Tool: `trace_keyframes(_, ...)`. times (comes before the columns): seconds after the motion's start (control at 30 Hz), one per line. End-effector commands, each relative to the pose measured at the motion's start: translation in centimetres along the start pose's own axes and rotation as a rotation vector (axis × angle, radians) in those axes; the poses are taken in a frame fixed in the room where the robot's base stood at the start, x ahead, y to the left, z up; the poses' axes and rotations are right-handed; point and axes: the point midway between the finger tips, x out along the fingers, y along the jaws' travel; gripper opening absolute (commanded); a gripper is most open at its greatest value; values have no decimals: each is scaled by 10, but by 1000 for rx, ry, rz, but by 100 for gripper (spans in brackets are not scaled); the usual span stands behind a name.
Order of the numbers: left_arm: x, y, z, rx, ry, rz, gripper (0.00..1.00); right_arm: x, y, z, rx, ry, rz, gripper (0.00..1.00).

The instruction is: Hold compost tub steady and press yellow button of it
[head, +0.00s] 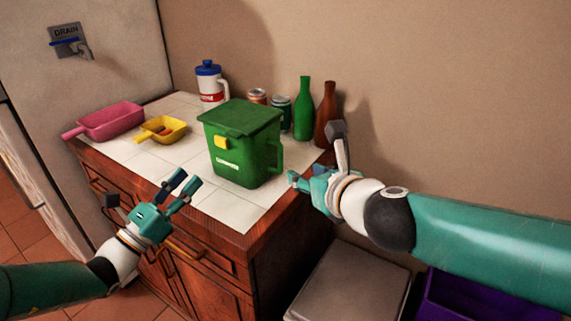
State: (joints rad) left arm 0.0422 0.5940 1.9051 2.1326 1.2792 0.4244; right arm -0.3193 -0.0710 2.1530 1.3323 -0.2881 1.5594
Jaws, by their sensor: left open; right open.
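The green compost tub (243,165) stands upright on the tiled counter, with its lid (240,117) shut. Its yellow button (221,142) is on the front, just under the lid. A handle (276,157) is on its right side. My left gripper (181,187) is open and empty, in front of the counter edge and to the lower left of the tub, apart from it. My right gripper (316,158) is open and empty at the right end of the counter, to the right of the tub's handle. A small gap shows between them.
A pink scoop (110,120) and a yellow scoop (163,129) lie left of the tub. A white jug (208,88), cans, a green bottle (303,110) and a brown bottle (327,112) stand behind. A grey bin lid (350,285) and purple crate (450,301) are below right.

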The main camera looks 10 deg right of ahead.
Motion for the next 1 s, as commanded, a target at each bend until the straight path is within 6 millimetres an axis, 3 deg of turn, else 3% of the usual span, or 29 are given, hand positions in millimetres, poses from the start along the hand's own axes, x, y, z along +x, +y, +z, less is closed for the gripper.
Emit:
trace_keyframes(0.4,-1,0,0,0,0,1,42,85,1,-2,-4,4,2,43)
trace_keyframes(0.6,-1,1,0,1,0,2,42,116,1,-1,-3,2,2,43)
trace_keyframes(0.8,-1,1,0,1,0,2,42,133,1,0,-3,1,2,43)
trace_keyframes(1.0,-1,1,0,1,0,2,42,136,1,0,-4,0,2,43)
